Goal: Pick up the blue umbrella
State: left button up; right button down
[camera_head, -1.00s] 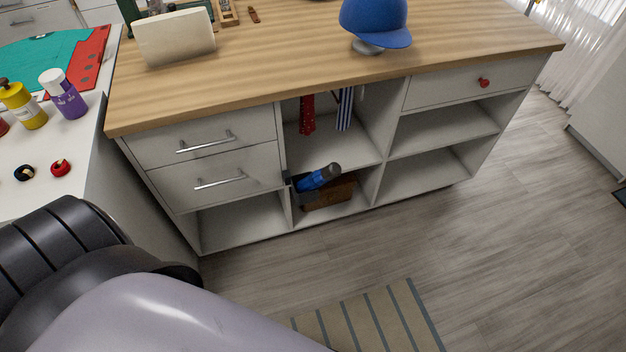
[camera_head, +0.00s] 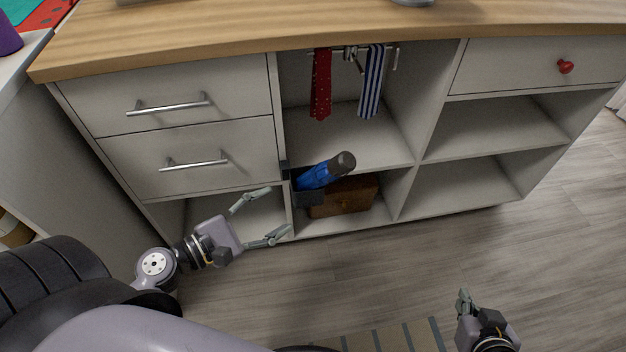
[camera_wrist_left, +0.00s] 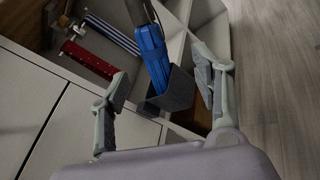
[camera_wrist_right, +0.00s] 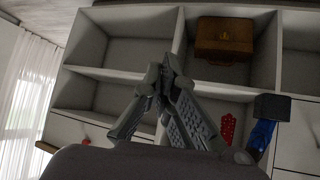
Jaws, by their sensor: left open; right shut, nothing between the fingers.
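The blue umbrella (camera_head: 318,177) has a dark handle and leans up to the right out of a dark grey holder (camera_head: 308,197) at the lower middle cubby. In the left wrist view the umbrella (camera_wrist_left: 153,55) stands in the holder (camera_wrist_left: 172,92), between and beyond the fingers. My left gripper (camera_head: 279,212) is open and empty, to the left of and a little below the holder, apart from it. My right gripper (camera_head: 463,298) is shut and empty, low at the right over the floor. The right wrist view shows the umbrella (camera_wrist_right: 262,136) at the lower right edge.
A brown case (camera_head: 345,198) sits in the lower middle cubby behind the holder. A red tie (camera_head: 321,85) and a striped tie (camera_head: 370,82) hang above. Drawers (camera_head: 190,155) with bar handles are at the left. The right cubbies (camera_head: 470,185) are empty. The floor in front is mostly clear.

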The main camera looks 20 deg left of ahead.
pick_arm(q)
jog(key=t+h, duration=0.1)
send_near(334, 168)
jog(key=shift+n, duration=0.4)
jog(key=p+x, duration=0.1)
jog(key=x, duration=0.5)
jog(key=shift+w+r, duration=0.15)
jog(key=shift+w, duration=0.15)
jog(key=shift+w+d, duration=0.2)
jog(key=x, duration=0.5)
jog(key=shift+d+f, duration=0.1)
jog(key=shift+f, duration=0.15)
jog(key=shift+s, duration=0.1)
pick_arm(e)
jog(key=s+g, duration=0.1)
jog(key=s, duration=0.1)
jog(key=s+d+g, duration=0.1)
jog(key=shift+s+d+f, duration=0.1)
jog(key=shift+s, duration=0.25)
pick_arm(q)
grip_shut()
